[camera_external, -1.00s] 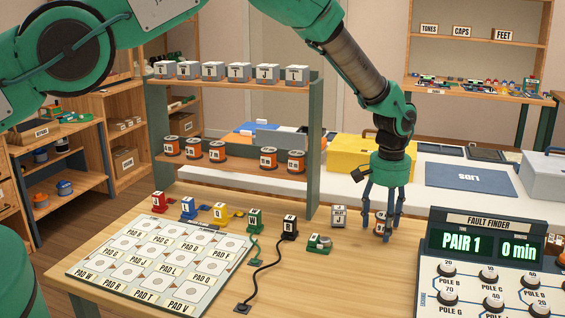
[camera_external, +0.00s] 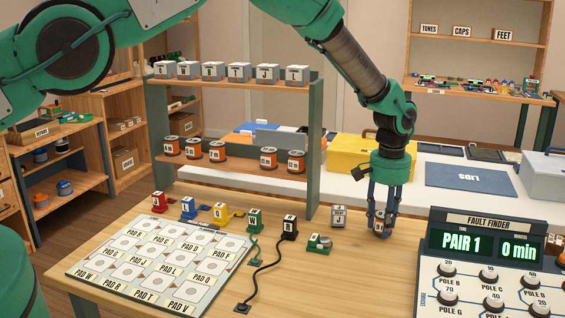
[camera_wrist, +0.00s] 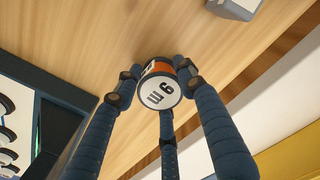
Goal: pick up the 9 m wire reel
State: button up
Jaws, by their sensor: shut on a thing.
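In the external view my gripper (camera_external: 381,222) points straight down at the wooden table, right of the small box marked J. The reel is mostly hidden by the fingers there. I cannot tell whether it touches the table.
The grey box marked J (camera_external: 338,216) stands close on the left. The fault finder (camera_external: 490,262) is close on the right. A shelf rack (camera_external: 232,163) holds several orange reels and grey boxes. The pad board (camera_external: 150,262) lies at the left front.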

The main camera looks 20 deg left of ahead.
jog(key=shift+r, duration=0.6)
notch_tip(320, 180, up, 2)
jog(key=s+a, duration=0.3)
jog(key=s, duration=0.1)
jog(key=s+a+r, duration=0.1)
jog(key=s+a, duration=0.2)
jog(key=s, duration=0.1)
jog(key=s+a, duration=0.3)
jog(key=s, duration=0.1)
jog(key=shift+s+a+r, duration=0.2)
jog(key=shift+s+a, duration=0.05)
jog(key=shift+s, duration=0.15)
